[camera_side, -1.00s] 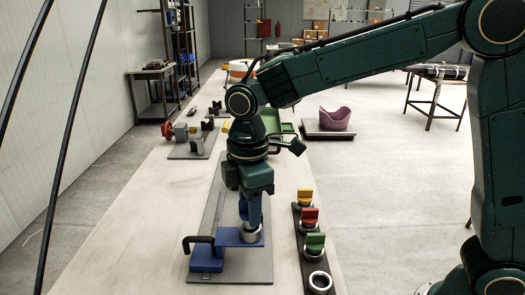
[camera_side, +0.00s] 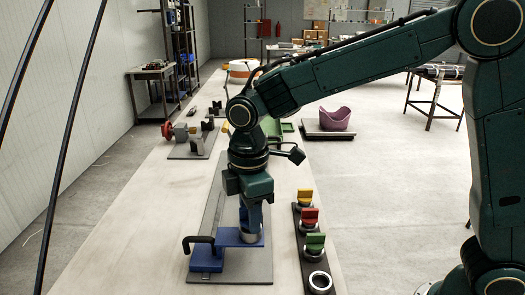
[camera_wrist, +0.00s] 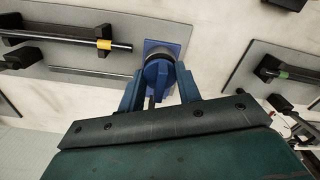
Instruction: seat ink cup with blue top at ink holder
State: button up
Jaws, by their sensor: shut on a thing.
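The ink cup with the blue top shows its pale metal body (camera_side: 249,237) under my gripper (camera_side: 251,212) in the side view. My gripper is shut on its blue top (camera_wrist: 157,78), which sits between the fingers in the wrist view. The cup is at the blue ink holder (camera_side: 227,238), by the holder's right end. The fingers hide much of the cup, so I cannot tell whether it is fully down in the holder.
A black rack (camera_side: 303,255) on the right holds yellow-, red- and green-topped cups and an empty ring (camera_side: 319,281) at its near end. A black handle (camera_side: 197,240) rises left of the holder.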

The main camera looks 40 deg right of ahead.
jog(key=shift+f, duration=0.15)
jog(key=o, duration=1.1)
jog(key=shift+c, duration=0.2)
notch_tip(320, 180, up, 14)
jog(key=shift+f, duration=0.1)
dwell(0.3)
jog(key=s+d+m+t, duration=0.3)
jog(key=s+d+m, duration=0.4)
jog(key=s+d, duration=0.35)
jog(key=s+d+f+m+t, duration=0.2)
jog(key=s+d+f+m, duration=0.3)
jog(key=s, duration=0.4)
jog(key=shift+s+d+f+m+t, duration=0.15)
jog(key=shift+s+d+m+t, duration=0.15)
jog(key=shift+d+m, duration=0.55)
